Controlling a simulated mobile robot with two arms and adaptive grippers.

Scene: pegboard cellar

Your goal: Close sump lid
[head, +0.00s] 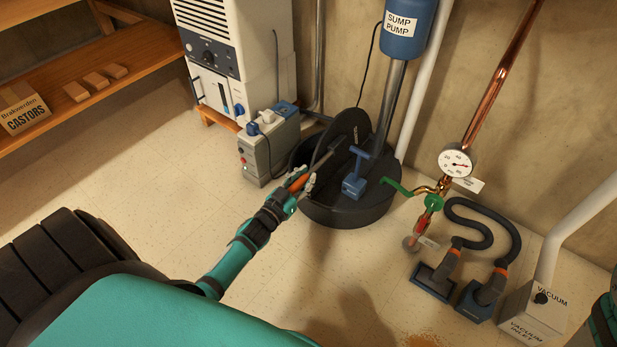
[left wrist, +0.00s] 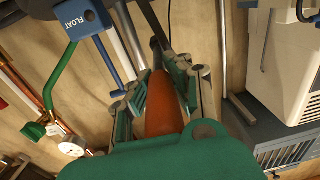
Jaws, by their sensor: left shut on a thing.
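The black sump basin (head: 350,215) stands on the floor below the blue sump pump. Its dark round lid (head: 352,128) is tilted up at the back of the basin, so the opening is uncovered. A dark rod with an orange grip (head: 298,184) reaches from the lid area over the basin's left rim. My left gripper (head: 303,183) is shut on the orange grip, just outside the rim. The orange grip (left wrist: 163,105) also shows between the fingers in the left wrist view. My right gripper is out of view.
A blue float piece (head: 354,182) rises inside the basin. A grey box with plugs (head: 268,148) and a white dehumidifier-like unit (head: 235,55) stand left. A green valve lever (head: 398,187), gauge (head: 455,163) and vacuum hose (head: 490,222) are right. Floor in front is clear.

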